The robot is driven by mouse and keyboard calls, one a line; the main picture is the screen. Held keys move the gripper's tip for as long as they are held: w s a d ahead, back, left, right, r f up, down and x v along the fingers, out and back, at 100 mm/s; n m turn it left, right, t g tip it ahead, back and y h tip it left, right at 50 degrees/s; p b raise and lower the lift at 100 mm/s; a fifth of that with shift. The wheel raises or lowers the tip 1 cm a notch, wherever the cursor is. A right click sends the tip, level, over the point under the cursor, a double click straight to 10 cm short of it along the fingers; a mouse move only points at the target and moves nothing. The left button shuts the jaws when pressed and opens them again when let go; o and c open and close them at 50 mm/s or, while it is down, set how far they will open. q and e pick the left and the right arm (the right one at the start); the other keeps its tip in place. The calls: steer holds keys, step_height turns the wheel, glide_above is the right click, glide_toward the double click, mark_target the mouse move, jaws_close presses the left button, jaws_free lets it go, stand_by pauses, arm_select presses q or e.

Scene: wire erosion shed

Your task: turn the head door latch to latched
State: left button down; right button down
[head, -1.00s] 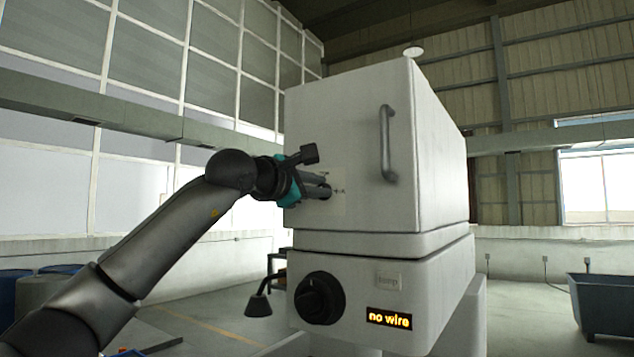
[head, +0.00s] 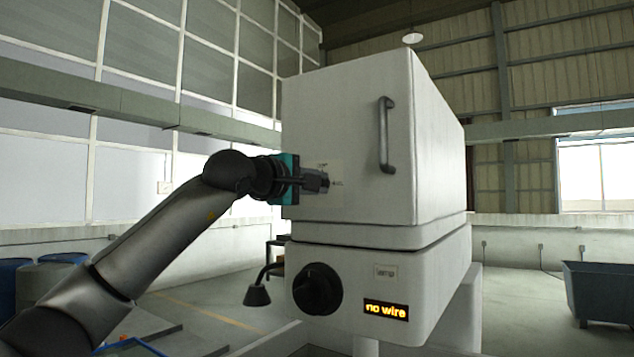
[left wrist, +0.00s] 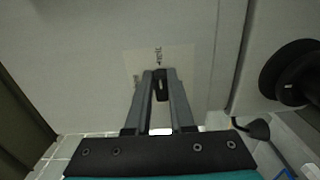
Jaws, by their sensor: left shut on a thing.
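The head door latch (left wrist: 161,86) is a small dark lever on a pale label plate on the front face of the white machine head. In the left wrist view it sits between the two fingertips of my left gripper (left wrist: 160,76). In the head view my left gripper (head: 322,181) reaches in from the left, with its fingers at the plate and hiding most of the latch. The fingers are shut on the latch. The label plate (head: 337,198) has small dark markings, too small to read. My right gripper is in neither view.
The white head door (head: 350,110) has a grey vertical handle (head: 386,135) right of the latch. Below are a black knob (head: 317,289) and a lit "no wire" display (head: 386,310). A dark lamp-shaped part (head: 257,294) hangs left of the knob. A grey-blue bin (head: 600,293) stands far right.

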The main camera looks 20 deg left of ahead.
arm_select(q)
steer(key=c, duration=0.8)
jaws_free()
steer(key=s+b, duration=0.1)
steer(key=s, duration=0.4)
steer(key=s+a+b, duration=0.1)
steer(key=s+b, duration=0.1)
steer(key=s, duration=0.3)
steer(key=s+a+b, duration=0.1)
steer(key=s+b, duration=0.1)
steer(key=s, duration=0.3)
